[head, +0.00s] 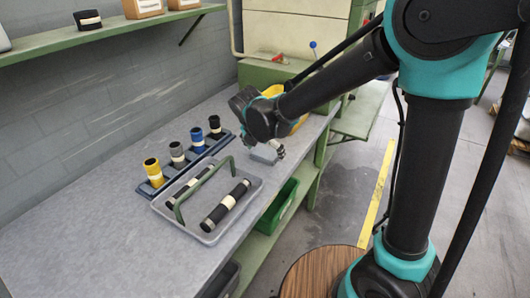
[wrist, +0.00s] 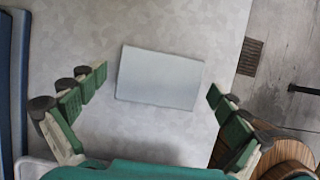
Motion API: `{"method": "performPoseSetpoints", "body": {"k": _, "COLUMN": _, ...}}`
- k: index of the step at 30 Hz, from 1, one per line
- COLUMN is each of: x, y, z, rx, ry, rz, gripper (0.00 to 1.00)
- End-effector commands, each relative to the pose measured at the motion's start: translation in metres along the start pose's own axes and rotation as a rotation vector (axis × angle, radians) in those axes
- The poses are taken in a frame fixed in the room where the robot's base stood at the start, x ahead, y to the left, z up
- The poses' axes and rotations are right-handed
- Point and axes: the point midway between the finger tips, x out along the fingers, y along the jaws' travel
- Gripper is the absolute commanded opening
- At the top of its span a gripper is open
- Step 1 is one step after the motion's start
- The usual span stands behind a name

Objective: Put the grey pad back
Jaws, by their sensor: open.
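The grey pad (wrist: 160,77) is a flat, pale grey rectangle on the grey worktop in the wrist view. It lies slightly turned between the two fingers of my gripper (wrist: 158,80), with a gap on each side. The fingers are spread wide and hold nothing. In the head view the pad (head: 264,154) shows near the worktop's right edge, below my gripper, which my arm mostly hides there. I cannot tell how high the fingers are above the pad.
A grey tray (head: 208,240) with a green handle and two black rods stands left of the pad. Behind it a blue rack (head: 148,188) holds yellow, grey, blue and black cylinders. A green bin (head: 277,208) is below the worktop edge. Free worktop (head: 110,240) lies left of the tray.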

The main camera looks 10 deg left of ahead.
Motion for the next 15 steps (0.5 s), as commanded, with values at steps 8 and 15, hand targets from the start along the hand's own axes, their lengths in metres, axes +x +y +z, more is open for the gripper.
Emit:
{"method": "performPoseSetpoints", "body": {"k": 8, "x": -0.025, "y": 0.000, "z": 0.001, "rx": -0.003, "ry": 0.000, "rz": 0.001, "gripper": 1.00}}
{"method": "performPoseSetpoints", "body": {"k": 15, "x": -0.075, "y": 0.000, "z": 0.000, "rx": -0.002, "ry": 0.000, "rz": 0.000, "gripper": 1.00}}
